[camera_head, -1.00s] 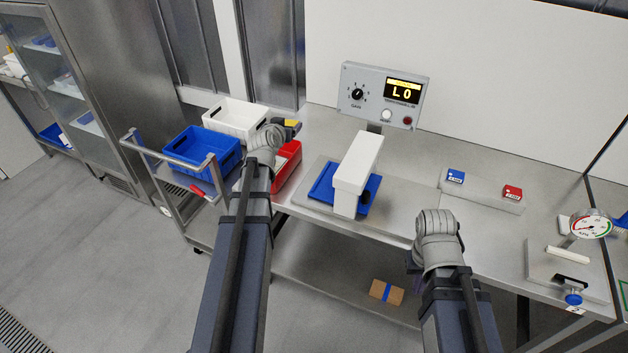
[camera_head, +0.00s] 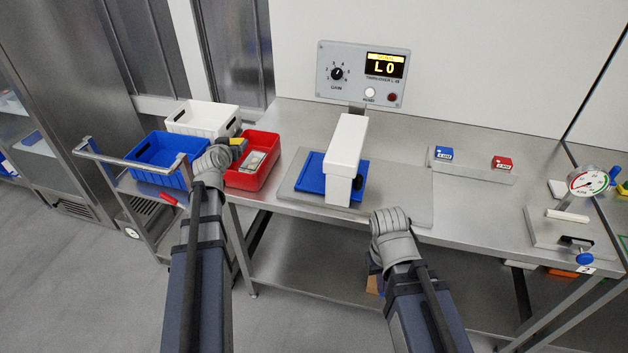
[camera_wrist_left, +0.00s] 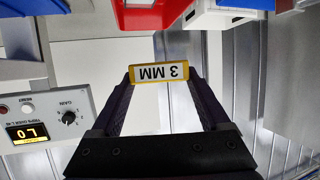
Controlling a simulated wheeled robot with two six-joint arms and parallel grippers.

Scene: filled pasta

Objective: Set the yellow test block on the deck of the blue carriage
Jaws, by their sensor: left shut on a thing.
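The yellow test block (camera_wrist_left: 159,73) has a white face reading "3 MM", upside down in the left wrist view. My left gripper (camera_wrist_left: 163,92) is shut on it, one finger on each side. In the head view the block is a small yellow patch (camera_head: 237,142) at the end of my left arm, near the red bin and left of the blue carriage. The blue carriage (camera_head: 312,182) lies on a grey plate on the bench. A white arch-like housing (camera_head: 347,150) stands over it and hides part of its deck. My right wrist (camera_head: 392,232) is at the bench's front edge; its fingers are hidden.
A red bin (camera_head: 272,146) with a pale item inside stands left of the carriage. A blue bin (camera_head: 150,162) and a white bin (camera_head: 188,118) stand on the trolley. A display unit (camera_head: 363,74) reading "L0" stands behind. Blue and red small blocks and a gauge stand right.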

